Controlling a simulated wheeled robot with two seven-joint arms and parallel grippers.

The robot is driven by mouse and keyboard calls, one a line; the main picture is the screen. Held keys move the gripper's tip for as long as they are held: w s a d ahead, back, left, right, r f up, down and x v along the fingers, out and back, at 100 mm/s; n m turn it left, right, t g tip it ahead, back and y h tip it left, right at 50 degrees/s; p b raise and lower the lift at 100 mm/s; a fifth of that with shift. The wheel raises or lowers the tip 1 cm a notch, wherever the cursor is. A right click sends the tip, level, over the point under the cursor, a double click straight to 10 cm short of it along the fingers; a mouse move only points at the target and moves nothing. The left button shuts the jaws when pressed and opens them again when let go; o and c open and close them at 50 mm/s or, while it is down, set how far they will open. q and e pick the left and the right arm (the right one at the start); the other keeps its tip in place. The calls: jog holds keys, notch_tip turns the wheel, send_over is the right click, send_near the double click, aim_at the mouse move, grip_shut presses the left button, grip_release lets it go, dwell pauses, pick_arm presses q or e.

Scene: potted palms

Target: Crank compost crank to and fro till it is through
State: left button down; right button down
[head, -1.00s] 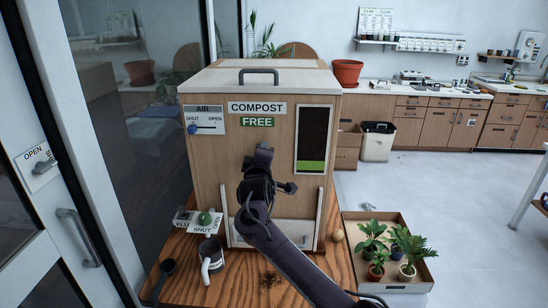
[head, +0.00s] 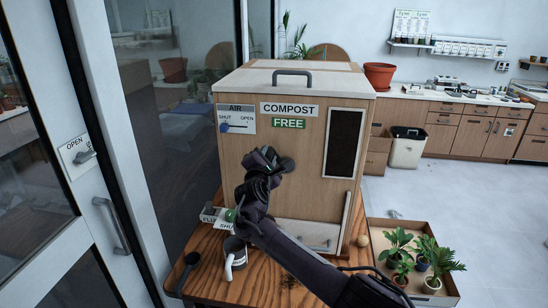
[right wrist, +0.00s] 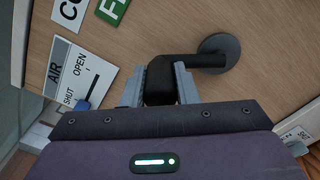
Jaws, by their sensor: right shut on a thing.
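The wooden compost box (head: 300,190) stands on a wooden table, with a COMPOST label and a green FREE sign (head: 289,123). My right gripper (head: 268,158) is at its front face, shut on the dark crank (head: 287,165). In the right wrist view, the gripper (right wrist: 160,88) holds the bent end of the crank handle (right wrist: 162,82) between its fingers, and the crank's round hub (right wrist: 221,50) is at the upper right. The window (head: 344,143) at the box's right looks dark throughout. My left gripper is not in view.
The blue AIR slider (head: 224,127) is at the SHUT end. A tray of potted palms (head: 452,291) lies at the right. A glass door stands close on the left.

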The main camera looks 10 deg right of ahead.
jog(key=n, duration=0.1)
jog(key=a+f+n, duration=0.1)
jog(key=shift+w+a+f+n, duration=0.15)
jog(key=shift+f+n, duration=0.05)
jog(key=shift+n, duration=0.1)
jog(key=shift+a+f+n, duration=0.25)
jog(key=shift+f+n, duration=0.05)
jog(key=shift+n, duration=0.1)
jog(key=shift+f, duration=0.1)
jog(key=c, duration=1.1)
grip_release()
jog(key=shift+w, duration=0.1)
jog(key=shift+b+v, duration=0.3)
jog(key=shift+v, duration=3.6)
